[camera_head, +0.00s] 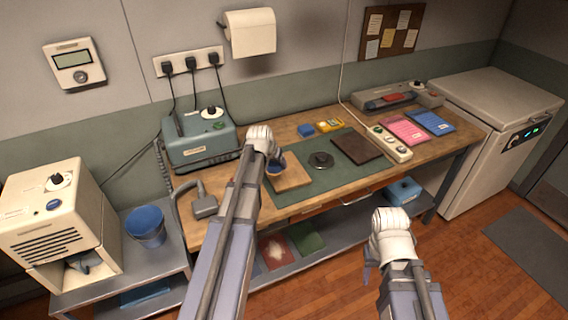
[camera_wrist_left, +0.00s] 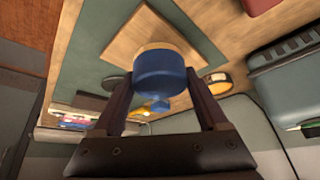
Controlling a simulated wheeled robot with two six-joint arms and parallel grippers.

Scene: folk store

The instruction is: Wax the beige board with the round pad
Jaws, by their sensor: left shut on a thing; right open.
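My left gripper (camera_head: 272,160) is shut on the round pad (camera_head: 275,171), partly hidden by my arm in the head view. In the left wrist view the round pad (camera_wrist_left: 162,73) is a blue cylinder with a tan face, between the two fingers of my left gripper (camera_wrist_left: 162,92). The beige board (camera_head: 293,179) lies flat on the green mat (camera_head: 345,187), under the pad; it also shows in the left wrist view (camera_wrist_left: 125,28). I cannot tell whether pad and board touch. My right gripper (camera_head: 370,268) is open and empty, in front of the bench.
A round dark object (camera_head: 321,160) and a dark brown board (camera_head: 357,145) lie right of the beige board. A round tin (camera_wrist_left: 217,82) lies beside the board in the wrist view. A blue-grey machine (camera_head: 201,137) stands at left. Pink (camera_head: 403,128) and blue packs (camera_head: 430,121) lie right.

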